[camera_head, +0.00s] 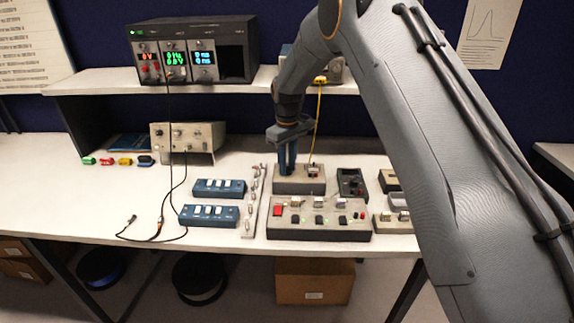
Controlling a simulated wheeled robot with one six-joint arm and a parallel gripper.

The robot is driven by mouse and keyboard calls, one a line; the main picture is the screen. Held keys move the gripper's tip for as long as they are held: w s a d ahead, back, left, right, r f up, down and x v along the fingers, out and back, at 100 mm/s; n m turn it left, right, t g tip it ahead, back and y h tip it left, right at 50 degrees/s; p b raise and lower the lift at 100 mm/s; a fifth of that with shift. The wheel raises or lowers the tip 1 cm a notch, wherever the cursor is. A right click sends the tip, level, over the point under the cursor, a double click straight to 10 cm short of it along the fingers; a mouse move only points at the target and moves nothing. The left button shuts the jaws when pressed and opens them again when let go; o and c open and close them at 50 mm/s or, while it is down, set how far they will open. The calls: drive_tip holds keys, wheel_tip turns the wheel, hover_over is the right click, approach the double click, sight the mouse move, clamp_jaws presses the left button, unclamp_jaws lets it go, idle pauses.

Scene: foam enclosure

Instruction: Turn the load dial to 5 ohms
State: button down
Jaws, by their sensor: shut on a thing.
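My gripper (288,169) points straight down onto the top of a grey-beige box (293,187) on the bench, right of centre. Its blue fingers are closed on the load dial at the left part of the box top. The dial itself is hidden by the fingers, and its pointer and ohm markings cannot be read from here. A yellow cable (318,122) runs down to a connector at the right part of the same box.
A control panel (318,233) with a red button stands in front of the box, and a small dark box (351,183) stands at its right. Blue switch units (208,215) and a beige instrument (188,136) lie left. A shelf (110,87) holding a black instrument rack (232,50) is behind.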

drive_tip(key=m+b, duration=0.1)
drive_tip(key=m, duration=0.2)
drive_tip(key=shift+b, duration=0.35)
drive_tip(key=m+b, duration=0.1)
drive_tip(key=m, duration=0.2)
drive_tip(key=shift+m, duration=0.3)
drive_tip(key=m+b, duration=0.2)
drive_tip(key=m, duration=0.8)
drive_tip(key=shift+b, duration=0.3)
drive_tip(key=m, duration=0.3)
drive_tip(key=shift+m, duration=0.3)
drive_tip(key=m, duration=0.6)
drive_tip(key=shift+b, duration=0.3)
drive_tip(key=shift+m, duration=0.4)
drive_tip(key=shift+r, duration=0.1)
